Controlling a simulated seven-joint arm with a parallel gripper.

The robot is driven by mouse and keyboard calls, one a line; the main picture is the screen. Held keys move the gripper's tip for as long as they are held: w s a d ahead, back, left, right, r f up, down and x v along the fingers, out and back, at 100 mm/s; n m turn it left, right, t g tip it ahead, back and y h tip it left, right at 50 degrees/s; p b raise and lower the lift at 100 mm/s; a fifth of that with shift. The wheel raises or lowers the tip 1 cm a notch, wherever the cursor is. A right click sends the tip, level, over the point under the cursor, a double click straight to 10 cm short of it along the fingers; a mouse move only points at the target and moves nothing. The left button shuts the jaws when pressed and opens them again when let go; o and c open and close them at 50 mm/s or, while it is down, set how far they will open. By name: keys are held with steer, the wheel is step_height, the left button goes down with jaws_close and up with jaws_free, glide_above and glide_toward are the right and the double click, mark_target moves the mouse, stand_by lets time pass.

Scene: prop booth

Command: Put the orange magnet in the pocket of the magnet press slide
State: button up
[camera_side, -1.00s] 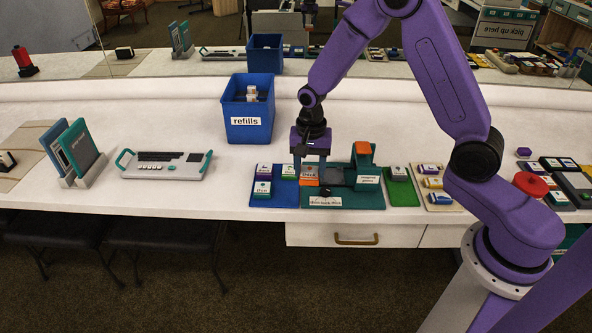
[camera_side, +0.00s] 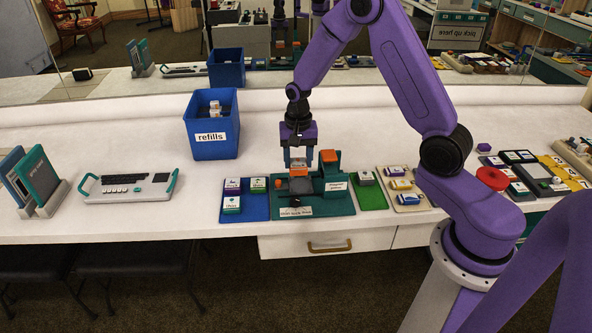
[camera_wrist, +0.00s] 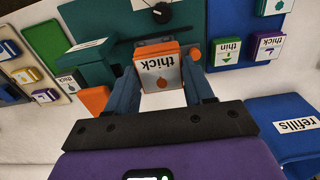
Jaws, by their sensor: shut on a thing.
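My gripper (camera_side: 298,156) is shut on the orange magnet (camera_wrist: 158,66), an orange block with a white face marked "thick". The wrist view shows it between the two fingers. In the side view my gripper holds it above the magnet press (camera_side: 336,208), apart from the slide below. The press has a teal base, a black knob (camera_side: 295,201) and a teal tower with an orange block (camera_side: 328,156) on top. The grey slide (camera_side: 301,187) lies under my gripper; I cannot make out its pocket. In the wrist view the magnet and fingers hide that area.
A blue tray (camera_side: 258,208) left of the press holds purple, green and teal magnets. A green mat (camera_side: 371,198) with one magnet and a beige tray (camera_side: 411,207) lie to the right. The blue refills bin (camera_side: 211,138) stands behind left. The table between keyboard and bin is clear.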

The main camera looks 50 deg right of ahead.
steer(key=shift+w+d+f, duration=0.25)
steer(key=shift+d+f, duration=0.25)
steer(key=shift+f, duration=0.8)
steer(key=shift+w+d+f, duration=0.25)
steer(key=shift+d+f, duration=0.25)
steer(key=shift+f, duration=0.8)
steer(key=shift+w+d+f, duration=0.25)
steer(key=shift+d+f, duration=0.25)
steer(key=shift+f, duration=0.8)
steer(key=o, duration=1.1)
step_height(320, 180, up, 17)
steer(key=shift+r, duration=0.2)
